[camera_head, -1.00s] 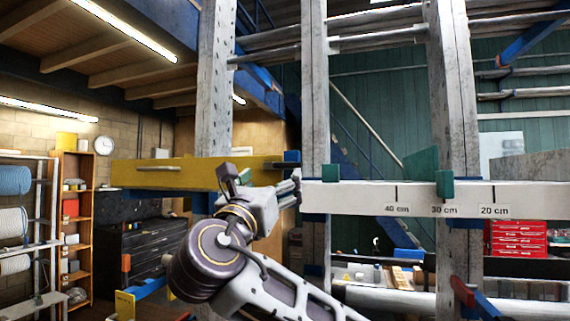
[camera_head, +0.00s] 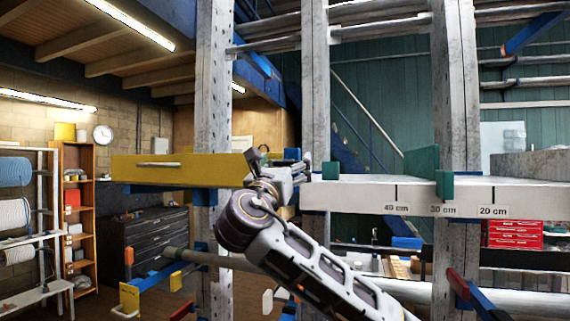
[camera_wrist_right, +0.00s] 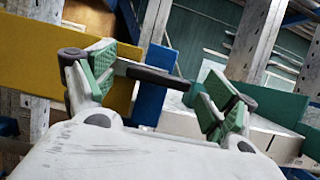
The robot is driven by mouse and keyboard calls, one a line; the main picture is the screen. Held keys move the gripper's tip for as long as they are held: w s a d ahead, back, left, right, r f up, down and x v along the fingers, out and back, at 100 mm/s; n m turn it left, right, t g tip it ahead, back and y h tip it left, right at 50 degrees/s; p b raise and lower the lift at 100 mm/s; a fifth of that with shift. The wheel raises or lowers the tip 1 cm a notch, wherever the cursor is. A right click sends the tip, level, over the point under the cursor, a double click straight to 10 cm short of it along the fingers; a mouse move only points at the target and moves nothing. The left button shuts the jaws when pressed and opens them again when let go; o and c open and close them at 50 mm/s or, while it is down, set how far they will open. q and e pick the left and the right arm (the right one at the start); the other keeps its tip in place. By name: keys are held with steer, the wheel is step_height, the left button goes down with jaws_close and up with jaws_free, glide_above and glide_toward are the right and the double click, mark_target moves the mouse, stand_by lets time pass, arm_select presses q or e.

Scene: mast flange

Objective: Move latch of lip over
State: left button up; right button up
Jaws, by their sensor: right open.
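A yellow lip board (camera_head: 180,168) runs across the left, and a white lip board (camera_head: 420,197) marked in centimetres runs to the right. My right gripper (camera_head: 297,172) is at the gap between them, seen side-on. In the right wrist view my right gripper (camera_wrist_right: 158,82) is open, its green pads apart. A dark bar (camera_wrist_right: 155,76), possibly the latch, lies between the pads and crosses in front of a blue plate (camera_wrist_right: 151,92). I cannot tell whether the pads touch it. My left gripper is not in view.
Grey perforated uprights (camera_head: 315,80) stand behind and beside the boards. Green blocks (camera_head: 444,185) sit at the white board. A long grey pole (camera_head: 215,260) crosses below the yellow board. Shelves (camera_head: 78,215) stand at the far left.

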steer(key=c, duration=1.4)
steer(key=shift+c, duration=0.2)
steer(key=shift+d, duration=0.1)
